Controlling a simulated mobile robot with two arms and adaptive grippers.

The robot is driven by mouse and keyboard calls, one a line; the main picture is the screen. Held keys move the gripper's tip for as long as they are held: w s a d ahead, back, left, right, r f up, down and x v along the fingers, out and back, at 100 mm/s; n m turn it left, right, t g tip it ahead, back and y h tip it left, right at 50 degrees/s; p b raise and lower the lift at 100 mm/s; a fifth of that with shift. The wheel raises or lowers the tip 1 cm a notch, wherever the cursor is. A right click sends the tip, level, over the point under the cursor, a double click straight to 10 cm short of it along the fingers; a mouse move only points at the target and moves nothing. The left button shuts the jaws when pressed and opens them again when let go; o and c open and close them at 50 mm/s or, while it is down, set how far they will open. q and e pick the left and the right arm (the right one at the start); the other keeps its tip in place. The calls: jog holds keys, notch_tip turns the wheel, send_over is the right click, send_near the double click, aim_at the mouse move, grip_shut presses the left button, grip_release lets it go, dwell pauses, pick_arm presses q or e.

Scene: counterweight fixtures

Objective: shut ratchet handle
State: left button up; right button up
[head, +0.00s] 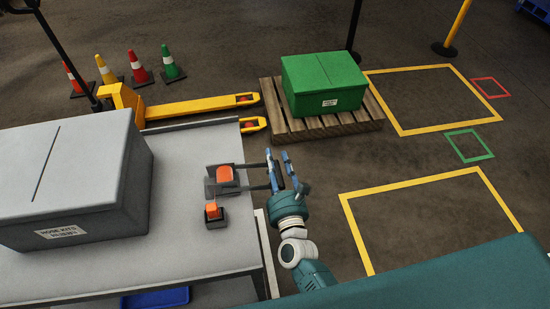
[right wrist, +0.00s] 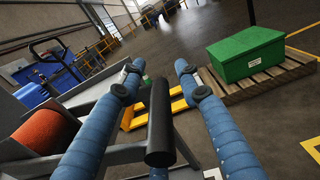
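The ratchet (head: 224,179), a grey frame with an orange strap roll, is mounted near the right edge of the grey table. Its handle arms (head: 256,188) stick out to the right, past the table edge. My right gripper (head: 278,153) is at the handle's outer end, with its two blue fingers apart. In the right wrist view, the black handle grip (right wrist: 159,125) lies between the open fingers (right wrist: 158,66), with gaps visible on both sides. The orange roll (right wrist: 47,130) shows at the left there. My left gripper is not in view.
A small orange-topped block (head: 213,211) sits beside the ratchet on the table (head: 190,260). A grey box (head: 70,180) fills the table's left. A yellow pallet jack (head: 190,107), several cones and a green box (head: 323,82) on a pallet stand behind. Marked floor at right is clear.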

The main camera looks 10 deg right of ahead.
jog(key=shift+w, duration=0.25)
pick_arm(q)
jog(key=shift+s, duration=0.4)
pick_arm(e)
grip_shut()
